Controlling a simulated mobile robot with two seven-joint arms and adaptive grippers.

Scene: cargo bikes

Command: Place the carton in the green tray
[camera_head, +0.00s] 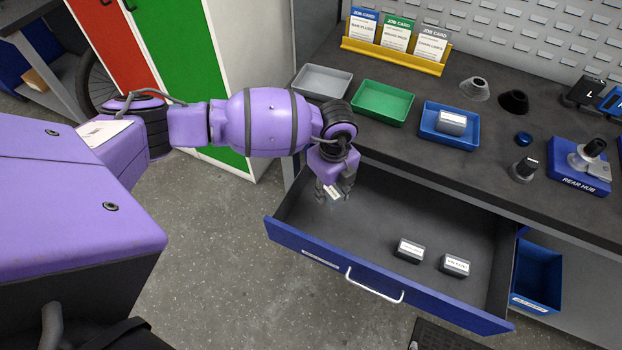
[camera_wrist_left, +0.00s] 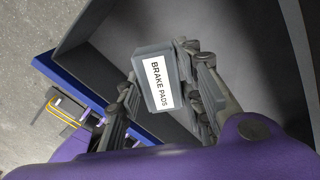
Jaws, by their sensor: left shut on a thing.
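My left gripper (camera_head: 335,190) is over the left part of the open drawer, pointing down. It is shut on a small grey carton with a white label. In the left wrist view the carton (camera_wrist_left: 158,82) sits between the fingers and its label reads "BRAKE PADS". In the head view the fingers and wrist hide most of it. The green tray (camera_head: 382,103) stands empty on the workbench, above and to the right of the gripper. My right gripper is not in view.
Two more cartons (camera_head: 409,250) (camera_head: 455,265) lie in the open drawer (camera_head: 340,250). On the bench, an empty grey tray (camera_head: 321,82) stands left of the green one. A blue tray (camera_head: 450,138) with a carton (camera_head: 452,122) stands right of it. A job card rack (camera_head: 395,58) stands behind.

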